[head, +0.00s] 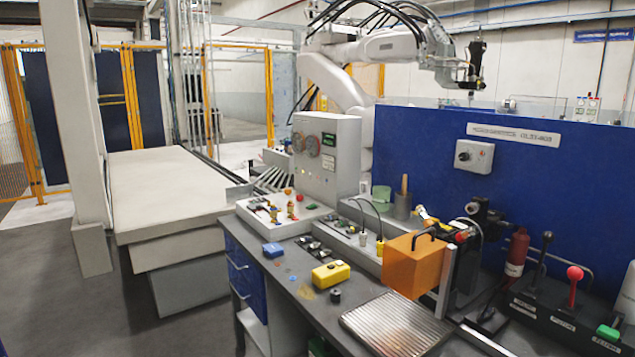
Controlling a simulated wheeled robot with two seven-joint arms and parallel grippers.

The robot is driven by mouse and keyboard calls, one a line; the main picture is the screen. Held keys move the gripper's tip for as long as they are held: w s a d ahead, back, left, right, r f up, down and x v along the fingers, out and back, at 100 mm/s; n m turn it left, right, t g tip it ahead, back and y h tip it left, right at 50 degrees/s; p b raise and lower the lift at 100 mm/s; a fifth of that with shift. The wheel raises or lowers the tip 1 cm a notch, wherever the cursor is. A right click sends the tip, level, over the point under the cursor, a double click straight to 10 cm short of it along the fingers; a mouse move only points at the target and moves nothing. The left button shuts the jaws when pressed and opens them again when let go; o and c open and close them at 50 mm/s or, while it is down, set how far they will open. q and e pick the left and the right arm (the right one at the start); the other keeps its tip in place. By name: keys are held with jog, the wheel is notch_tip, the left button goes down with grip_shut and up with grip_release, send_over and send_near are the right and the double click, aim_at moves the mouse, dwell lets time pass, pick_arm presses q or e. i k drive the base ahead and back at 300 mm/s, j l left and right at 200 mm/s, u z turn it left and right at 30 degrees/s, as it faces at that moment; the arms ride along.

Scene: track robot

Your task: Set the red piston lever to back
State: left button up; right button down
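The red lever (574,285) has a red ball knob on a thin shaft. It stands roughly upright on a black control box (545,313) at the right of the head view. A white label plate (563,323) sits below it, its text too small to read surely. A black-knobbed lever (543,255) stands to its left and leans a little right. A green-handled lever (607,332) is low at its right. Neither of my grippers shows in the head view.
An orange box (412,267), a yellow case (330,274) and a ribbed metal plate (392,323) are on the grey workbench (300,300). A red cylinder (516,254) stands left of the levers. A blue panel (420,160) rises behind. Open floor lies at the left.

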aim_at(574, 273)
jog(key=z, duration=1.3)
